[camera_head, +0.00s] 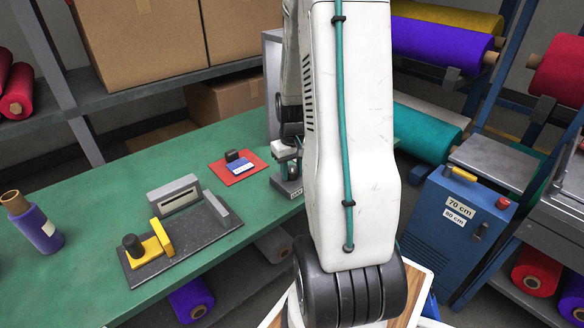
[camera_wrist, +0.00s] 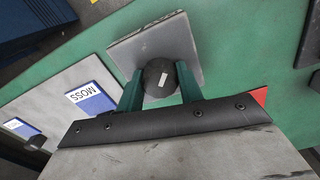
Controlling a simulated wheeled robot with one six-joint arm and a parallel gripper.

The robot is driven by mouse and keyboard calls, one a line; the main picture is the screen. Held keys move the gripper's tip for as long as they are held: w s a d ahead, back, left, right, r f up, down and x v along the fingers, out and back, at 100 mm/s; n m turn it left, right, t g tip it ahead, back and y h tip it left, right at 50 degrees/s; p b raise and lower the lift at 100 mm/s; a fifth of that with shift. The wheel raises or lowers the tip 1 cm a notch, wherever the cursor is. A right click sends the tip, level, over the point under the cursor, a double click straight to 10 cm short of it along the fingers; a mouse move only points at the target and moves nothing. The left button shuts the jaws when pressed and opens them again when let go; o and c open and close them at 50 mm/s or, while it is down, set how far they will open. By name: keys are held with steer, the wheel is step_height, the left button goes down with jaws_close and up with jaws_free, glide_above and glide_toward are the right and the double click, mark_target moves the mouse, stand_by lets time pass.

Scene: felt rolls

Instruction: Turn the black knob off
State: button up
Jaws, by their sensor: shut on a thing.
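In the wrist view the black knob (camera_wrist: 152,88) is round, with a short white mark on its top face that runs nearly upright in the picture. It sits on a square grey plate (camera_wrist: 190,45) on the green bench. My gripper (camera_wrist: 160,74) is shut on the knob, one teal finger on each side of it. In the head view my arm hides most of the place where my gripper is, and I cannot make out the knob there.
The green bench (camera_head: 80,210) also holds a red plate (camera_head: 226,173) with a black part and a blue label, a dark plate (camera_head: 215,235) with yellow parts, and a purple spool (camera_head: 36,228). A blue cabinet (camera_head: 435,225) stands at the right.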

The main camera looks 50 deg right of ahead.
steer(key=shift+f, duration=0.1)
steer(key=n, duration=0.3)
steer(key=shift+s, duration=0.1)
steer(key=n, duration=0.4)
steer(key=shift+a+n, duration=0.1)
steer(key=shift+n, duration=0.2)
steer(key=shift+f, duration=0.1)
steer(key=o, duration=1)
steer(key=shift+o, duration=0.2)
